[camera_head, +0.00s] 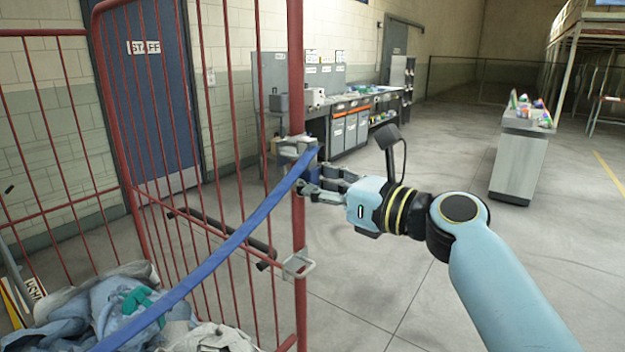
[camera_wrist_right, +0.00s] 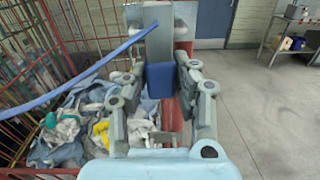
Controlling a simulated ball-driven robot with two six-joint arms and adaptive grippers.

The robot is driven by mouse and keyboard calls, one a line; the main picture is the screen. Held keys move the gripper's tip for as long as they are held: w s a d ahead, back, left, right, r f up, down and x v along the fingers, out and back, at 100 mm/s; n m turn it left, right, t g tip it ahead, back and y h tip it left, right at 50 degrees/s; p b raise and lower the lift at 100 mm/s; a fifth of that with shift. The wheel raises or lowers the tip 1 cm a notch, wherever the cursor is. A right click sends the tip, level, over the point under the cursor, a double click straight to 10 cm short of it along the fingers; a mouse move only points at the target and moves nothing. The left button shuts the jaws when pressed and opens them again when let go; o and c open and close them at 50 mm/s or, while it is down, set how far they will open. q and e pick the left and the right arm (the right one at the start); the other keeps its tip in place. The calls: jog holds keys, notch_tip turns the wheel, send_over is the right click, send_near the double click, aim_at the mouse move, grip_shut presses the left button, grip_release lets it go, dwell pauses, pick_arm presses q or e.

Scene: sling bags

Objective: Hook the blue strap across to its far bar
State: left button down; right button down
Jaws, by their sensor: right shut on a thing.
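The blue strap (camera_head: 232,240) runs from the lower left up across the cage's open front to the red upright bar (camera_head: 297,75). Its upper end is at a grey fitting (camera_head: 298,146) at that bar. In the right wrist view the strap (camera_wrist_right: 88,73) meets a grey block (camera_wrist_right: 158,38) with a blue tab (camera_wrist_right: 160,80) below it. My right gripper (camera_head: 314,180) is shut on the blue tab at the strap's end, beside the bar. I cannot tell whether the fitting is hooked on the bar. My left gripper is not in view.
A lower grey bracket (camera_head: 298,265) sits on the same bar. The red cage (camera_head: 160,100) holds crumpled blue and white cloth (camera_head: 120,305). A workbench (camera_head: 365,115) stands behind, and a grey counter (camera_head: 520,160) at right. The floor between is clear.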

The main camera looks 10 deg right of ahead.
jog(key=shift+f, duration=0.55)
jog(key=c, duration=0.6)
grip_release()
jog(key=shift+s, duration=0.1)
jog(key=p+v, duration=0.1)
jog(key=v, duration=0.6)
jog(key=shift+d, duration=0.1)
